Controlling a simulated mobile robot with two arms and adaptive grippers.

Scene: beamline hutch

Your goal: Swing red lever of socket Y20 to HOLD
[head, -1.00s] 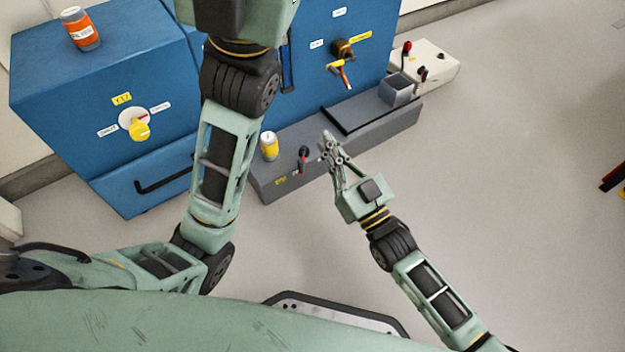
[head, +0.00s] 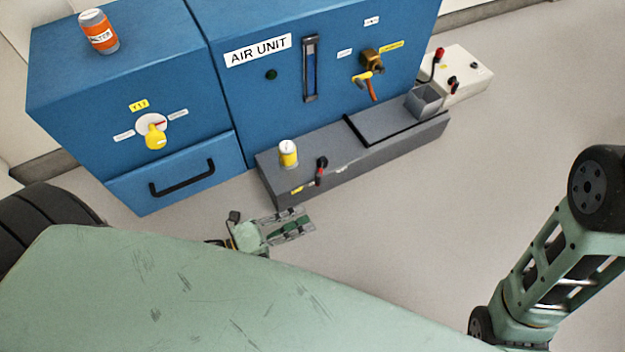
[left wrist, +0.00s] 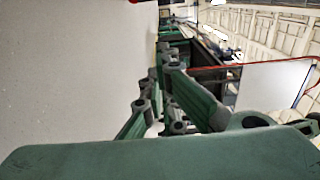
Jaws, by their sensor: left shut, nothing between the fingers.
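A small red lever (head: 320,172) with a black part sits at the front edge of the grey bench, beside a small yellow label (head: 297,190) too small to read. I cannot tell its exact setting. My left gripper (head: 300,225) is shut and empty, low over the floor in front of the bench. It is below and left of the lever in the picture, apart from it. Its green fingers (left wrist: 172,100) also show in the left wrist view, with no lever there. My right arm shows at the right of the head view; its gripper is out of frame.
The grey bench (head: 375,165) carries a yellow-white can (head: 288,153) and a grey open box (head: 424,101). Behind stand blue cabinets (head: 240,100) with a yellow knob (head: 155,136) and a brass valve (head: 371,67). A white box (head: 462,75) has another red-tipped lever. The floor in front is clear.

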